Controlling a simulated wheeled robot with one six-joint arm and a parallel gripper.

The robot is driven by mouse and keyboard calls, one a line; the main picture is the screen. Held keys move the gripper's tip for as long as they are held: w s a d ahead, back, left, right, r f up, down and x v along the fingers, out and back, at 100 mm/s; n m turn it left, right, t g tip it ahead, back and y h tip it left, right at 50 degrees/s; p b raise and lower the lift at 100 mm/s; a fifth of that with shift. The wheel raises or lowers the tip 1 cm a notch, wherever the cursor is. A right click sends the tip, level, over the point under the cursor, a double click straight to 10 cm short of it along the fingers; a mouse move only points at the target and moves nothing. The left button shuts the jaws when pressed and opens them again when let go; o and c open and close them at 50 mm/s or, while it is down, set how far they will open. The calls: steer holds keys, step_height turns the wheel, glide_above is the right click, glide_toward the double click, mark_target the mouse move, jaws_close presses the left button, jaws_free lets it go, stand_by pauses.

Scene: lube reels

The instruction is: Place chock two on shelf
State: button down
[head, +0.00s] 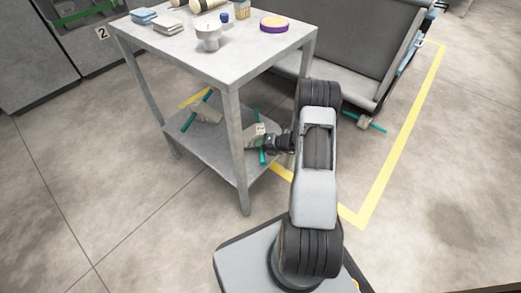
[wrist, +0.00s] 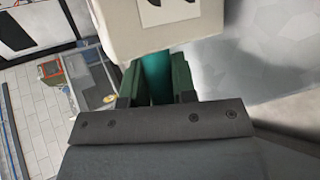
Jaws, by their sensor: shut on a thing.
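My gripper (head: 267,141) is shut on the teal handle of a beige chock (head: 256,132). The held chock is over the right part of the grey lower shelf (head: 222,156) of the table. I cannot tell whether it touches the shelf. In the wrist view, the held chock (wrist: 135,25) is large and close, with a partly cut-off black mark on a pale label, and its teal handle (wrist: 157,78) is between the fingers. Another beige chock (head: 206,112) with a teal handle sits on the lower shelf further left.
The table top (head: 235,62) above the shelf holds cloths (head: 165,23), a white funnel-like item (head: 208,38) and a purple-yellow roll (head: 273,24). Table legs (head: 238,140) flank the shelf opening. A third chock (head: 366,122) lies on the floor by the grey bench (head: 345,75).

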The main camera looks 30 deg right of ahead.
steer(key=shift+f, duration=0.8)
steer(key=c, duration=0.9)
jaws_free()
steer(key=p+v, duration=0.4)
steer(key=v, duration=0.8)
steer(key=shift+s, duration=0.1)
